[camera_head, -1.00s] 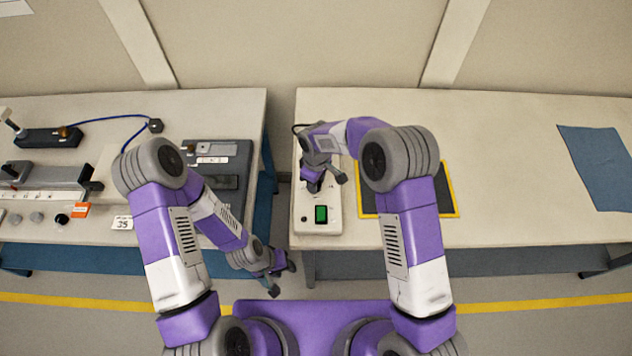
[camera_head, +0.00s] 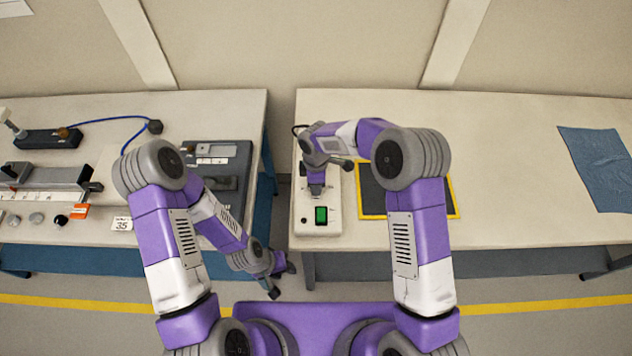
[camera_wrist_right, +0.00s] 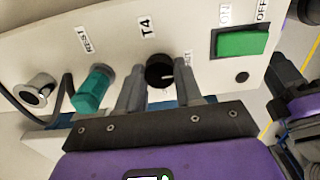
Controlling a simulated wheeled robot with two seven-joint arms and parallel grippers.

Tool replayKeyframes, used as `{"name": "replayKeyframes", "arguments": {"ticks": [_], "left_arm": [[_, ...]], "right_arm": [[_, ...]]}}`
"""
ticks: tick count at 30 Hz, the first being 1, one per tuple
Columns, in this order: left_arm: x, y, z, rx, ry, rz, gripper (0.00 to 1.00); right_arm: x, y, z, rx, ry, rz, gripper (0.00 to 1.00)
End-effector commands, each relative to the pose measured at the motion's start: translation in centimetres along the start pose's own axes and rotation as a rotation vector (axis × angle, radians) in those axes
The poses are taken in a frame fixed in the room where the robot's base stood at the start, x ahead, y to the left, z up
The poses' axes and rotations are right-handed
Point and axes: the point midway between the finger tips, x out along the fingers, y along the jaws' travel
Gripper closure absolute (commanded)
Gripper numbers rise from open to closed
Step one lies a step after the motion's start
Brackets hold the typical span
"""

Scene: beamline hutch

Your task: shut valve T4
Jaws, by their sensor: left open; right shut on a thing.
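The light grey control box (camera_head: 308,228) stands on the right table near its left end. In the right wrist view, the black round knob (camera_wrist_right: 160,66) with a pale pointer mark sits beside the label T4 (camera_wrist_right: 147,24). My right gripper (camera_wrist_right: 161,88) points down at the box and is shut on this knob, one finger on each side; it also shows in the head view (camera_head: 317,190). A small label right of the knob is partly hidden by a finger. My left gripper (camera_head: 281,278) is open and empty, low over the floor near the gap between the tables.
A yellow-edged dark mat (camera_head: 452,192) lies right of the box. A blue cloth (camera_head: 600,170) lies farther right.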

Motion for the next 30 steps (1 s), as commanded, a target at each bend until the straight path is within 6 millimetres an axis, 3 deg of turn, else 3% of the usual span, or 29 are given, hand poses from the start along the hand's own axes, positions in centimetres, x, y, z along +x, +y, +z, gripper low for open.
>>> {"name": "replayKeyframes", "arguments": {"ticks": [11, 12, 16, 25, 30], "left_arm": [[0.0, 0.0, 0.0, 0.0, 0.0, 0.0, 0.57], [0.0, 0.0, 0.0, 0.0, 0.0, 0.0, 0.57], [0.0, 0.0, 0.0, 0.0, 0.0, 0.0, 0.57], [0.0, 0.0, 0.0, 0.0, 0.0, 0.0, 0.57], [-0.2, 0.1, 0.0, 0.0, 0.0, 0.0, 0.57]], "right_arm": [[-0.1, 0.1, 0.0, -0.003, 0.0, 0.002, 0.95], [-0.1, 0.1, 0.0, -0.003, 0.0, 0.002, 0.59], [-0.1, 0.1, 0.0, -0.003, 0.0, 0.002, 0.39], [-0.2, 0.0, 0.0, -0.002, 0.0, 0.001, 0.39], [-2.3, 0.1, 0.0, -0.002, 0.001, 0.005, 0.39]]}}
